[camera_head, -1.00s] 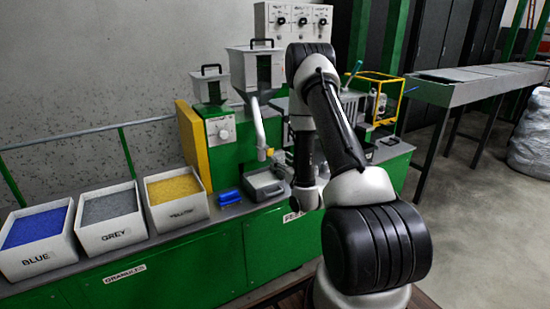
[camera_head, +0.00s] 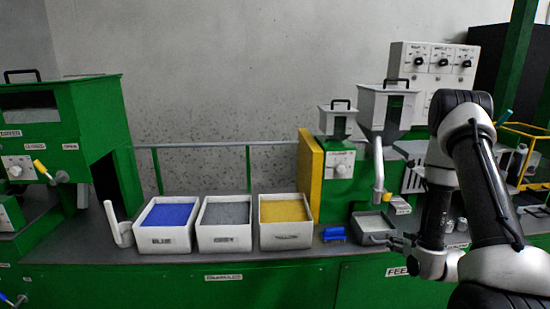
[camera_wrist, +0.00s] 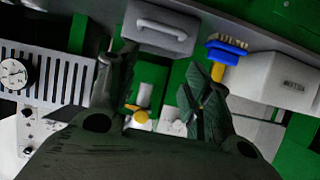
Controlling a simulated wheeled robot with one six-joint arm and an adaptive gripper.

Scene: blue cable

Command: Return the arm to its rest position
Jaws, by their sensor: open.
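My arm (camera_head: 487,190) rises at the right of the head view and bends down toward the bench. My gripper (camera_head: 393,243) points left, close to the bench front near a small grey tray (camera_head: 374,223). In the wrist view my gripper (camera_wrist: 160,80) has its two dark fingers spread apart with nothing held between them. The tray's handled front (camera_wrist: 165,28) shows beyond the fingertips. A blue brush-like tool (camera_wrist: 227,48) lies past the right finger.
Bins of blue (camera_head: 168,242), grey (camera_head: 224,240) and yellow (camera_head: 286,238) granules line the bench left of my arm. A white hopper (camera_head: 386,104) and spout stand behind the tray. A green machine (camera_head: 100,110) stands at far left.

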